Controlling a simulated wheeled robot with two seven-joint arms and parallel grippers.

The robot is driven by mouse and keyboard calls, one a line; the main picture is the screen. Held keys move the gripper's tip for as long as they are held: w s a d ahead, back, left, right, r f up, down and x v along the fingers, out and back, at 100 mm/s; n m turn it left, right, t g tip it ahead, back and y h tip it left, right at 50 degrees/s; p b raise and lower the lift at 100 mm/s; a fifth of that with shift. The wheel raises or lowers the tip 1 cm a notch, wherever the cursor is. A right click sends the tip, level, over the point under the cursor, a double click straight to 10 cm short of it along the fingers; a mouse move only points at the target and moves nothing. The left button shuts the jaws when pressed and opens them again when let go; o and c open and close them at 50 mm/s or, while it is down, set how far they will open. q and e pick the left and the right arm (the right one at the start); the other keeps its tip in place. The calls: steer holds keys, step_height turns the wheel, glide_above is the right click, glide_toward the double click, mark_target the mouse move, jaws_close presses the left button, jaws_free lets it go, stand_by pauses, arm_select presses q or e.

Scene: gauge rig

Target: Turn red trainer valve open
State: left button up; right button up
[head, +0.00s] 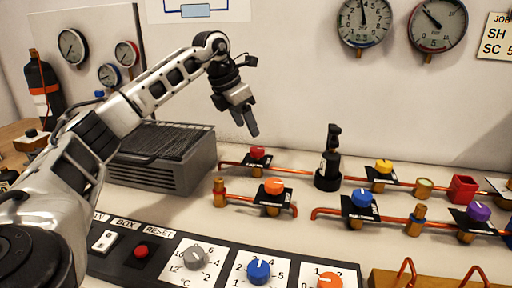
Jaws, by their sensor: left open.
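The red trainer valve (257,153) is a small red knob on a dark plate, set on a copper pipe at the middle of the bench. My left gripper (245,126) hangs above and slightly left of the red knob in the picture, fingers pointing down. It is open and empty, apart from the knob as far as I can tell. The knob's pointer mark is too small to read. My right gripper is not in view.
An orange valve (273,187) sits just in front, with blue (361,198), yellow (383,167) and purple (479,212) valves to the right. A grey vented box (166,158) is at left. A dial panel (214,262) lies in front.

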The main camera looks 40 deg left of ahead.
mark_target(257, 149)
arm_select(q)
steer(key=x, duration=0.7)
steer(key=shift+w+f, duration=0.25)
steer(key=shift+f, duration=0.1)
steer(key=c, duration=1)
